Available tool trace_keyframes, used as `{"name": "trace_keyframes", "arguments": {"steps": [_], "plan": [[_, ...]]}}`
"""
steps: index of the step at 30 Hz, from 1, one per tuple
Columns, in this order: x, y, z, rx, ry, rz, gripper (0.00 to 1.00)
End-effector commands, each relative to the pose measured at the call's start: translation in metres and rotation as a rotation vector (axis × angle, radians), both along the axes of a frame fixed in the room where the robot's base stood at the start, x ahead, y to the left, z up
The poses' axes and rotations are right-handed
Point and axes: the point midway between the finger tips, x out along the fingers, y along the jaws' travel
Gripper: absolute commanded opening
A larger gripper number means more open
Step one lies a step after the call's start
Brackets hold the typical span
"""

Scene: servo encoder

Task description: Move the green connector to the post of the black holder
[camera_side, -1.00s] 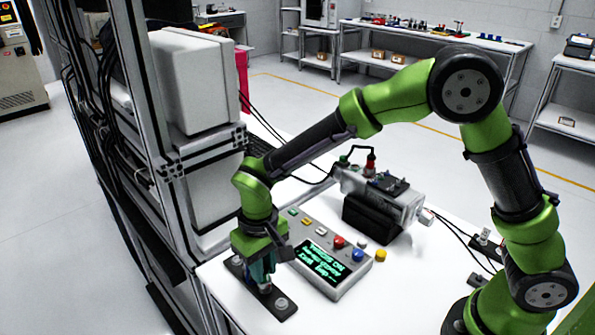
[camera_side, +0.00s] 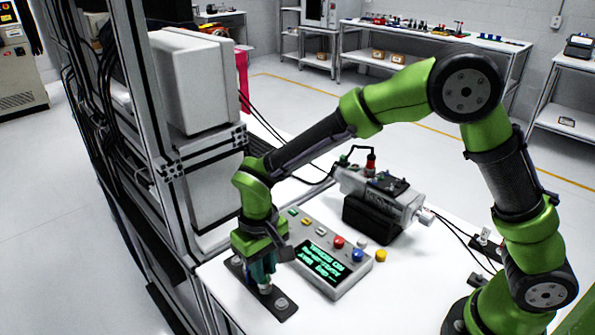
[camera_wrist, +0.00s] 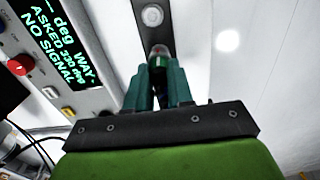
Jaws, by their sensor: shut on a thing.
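In the side view my gripper (camera_side: 263,272) points straight down at the holder (camera_side: 272,294), a flat black plate at the table's front left. A silver round post (camera_wrist: 152,16) on the plate stands clear of the connector; it also shows in the side view (camera_side: 281,303). The fingers hide most of the connector, and I cannot tell whether it touches a post beneath it.
A grey control box (camera_side: 337,280) with a lit display and coloured buttons stands close to the right of my gripper. A silver motor on a black block (camera_side: 372,219) stands behind it. A metal frame (camera_side: 190,215) rises on the left.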

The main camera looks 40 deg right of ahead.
Motion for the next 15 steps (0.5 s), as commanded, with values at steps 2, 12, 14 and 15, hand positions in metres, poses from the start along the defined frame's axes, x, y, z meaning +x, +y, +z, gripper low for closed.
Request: {"name": "trace_keyframes", "arguments": {"steps": [2, 12, 14, 15], "plan": [[0.0000, 0.0000, -0.0008, 0.000, 0.000, 0.000, 0.00], [-0.0001, 0.0001, -0.0059, 0.000, 0.001, 0.000, 0.00], [-0.0001, 0.0001, -0.0068, 0.000, 0.001, 0.000, 0.00], [-0.0001, 0.0001, -0.0073, 0.000, 0.001, 0.000, 0.00]]}}
